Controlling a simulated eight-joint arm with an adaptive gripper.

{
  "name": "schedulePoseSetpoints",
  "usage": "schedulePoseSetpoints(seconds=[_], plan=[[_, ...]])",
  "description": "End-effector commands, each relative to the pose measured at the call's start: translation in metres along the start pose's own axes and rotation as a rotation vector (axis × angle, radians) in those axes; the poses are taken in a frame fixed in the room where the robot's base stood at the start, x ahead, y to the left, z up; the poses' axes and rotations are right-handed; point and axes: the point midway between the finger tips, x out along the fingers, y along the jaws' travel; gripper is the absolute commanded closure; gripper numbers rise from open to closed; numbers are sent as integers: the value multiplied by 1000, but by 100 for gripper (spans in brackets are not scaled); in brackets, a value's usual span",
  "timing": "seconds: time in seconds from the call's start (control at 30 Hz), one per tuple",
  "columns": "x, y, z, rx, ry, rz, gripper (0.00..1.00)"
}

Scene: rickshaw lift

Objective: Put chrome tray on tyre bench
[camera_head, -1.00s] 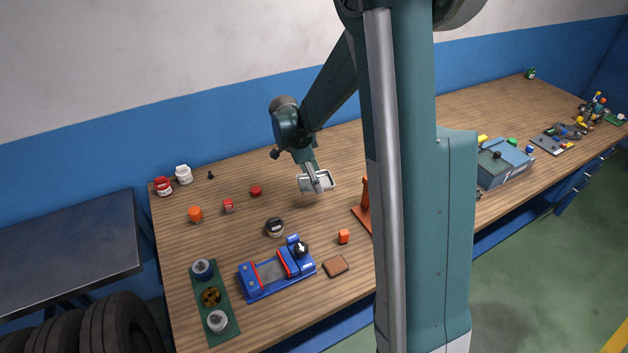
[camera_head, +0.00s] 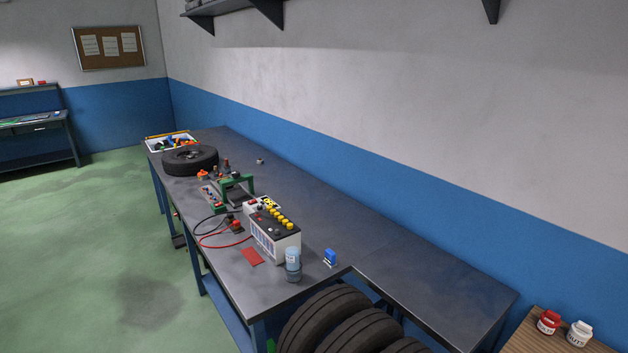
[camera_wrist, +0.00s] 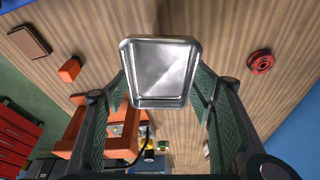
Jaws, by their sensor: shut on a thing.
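The chrome tray (camera_wrist: 160,70) is a small shiny rectangular tray with a raised rim, in the wrist view. My gripper (camera_wrist: 160,95) is shut on it, a finger on each side, with the wooden bench top (camera_wrist: 215,35) behind it. The gripper and tray are out of the head view. In the head view, a dark metal bench top (camera_head: 432,290) lies at the lower right, with black tyres (camera_head: 335,318) below its front side. It adjoins a longer dark bench (camera_head: 290,190) that carries a tyre (camera_head: 190,160) at its far end.
The nearer dark top is bare. In the wrist view, an orange stand (camera_wrist: 80,130) and red round item (camera_wrist: 260,62) are near the tray.

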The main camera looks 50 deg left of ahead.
Motion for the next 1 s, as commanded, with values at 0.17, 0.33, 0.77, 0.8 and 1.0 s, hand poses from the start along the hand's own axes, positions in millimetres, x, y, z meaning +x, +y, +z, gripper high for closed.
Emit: schedulePoseSetpoints(seconds=[0.17,0.33,0.77,0.8,1.0], plan=[[-6,-8,17,-46,-3,-13,63],[-16,-21,48,-132,-9,-37,63],[-56,-56,171,-452,-26,-129,63],[-59,-58,183,-482,-27,-137,63],[-80,-65,245,-634,-30,-182,63]])
